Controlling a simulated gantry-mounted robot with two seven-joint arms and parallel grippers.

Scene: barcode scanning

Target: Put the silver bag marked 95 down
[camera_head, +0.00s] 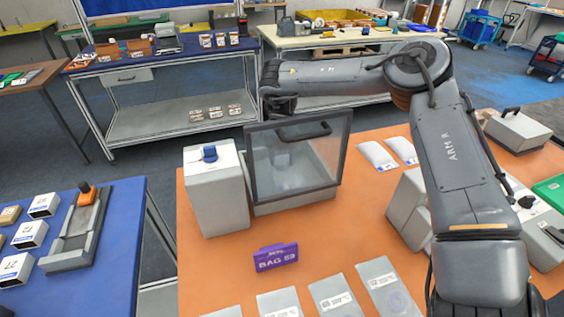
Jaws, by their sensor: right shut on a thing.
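My right arm reaches in from the right and bends left over the orange table. Its dark gripper (281,104) is just above the upper left part of the clear-doored machine. It is shut, but its fingertips and what they hold are hard to make out against the dark parts. Several silver bags (385,287) with white labels lie flat along the table's front edge. I cannot read 95 on any of them. A purple sign (276,257) on the table seems to read BAG 59. My left gripper is not in view.
The machine's clear door (296,160) has a dark handle. A grey box (215,190) with a blue knob adjoins it on the left. Two pale bags (377,156) lie behind, near my right arm. The orange table (225,270) is bare left of the sign.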

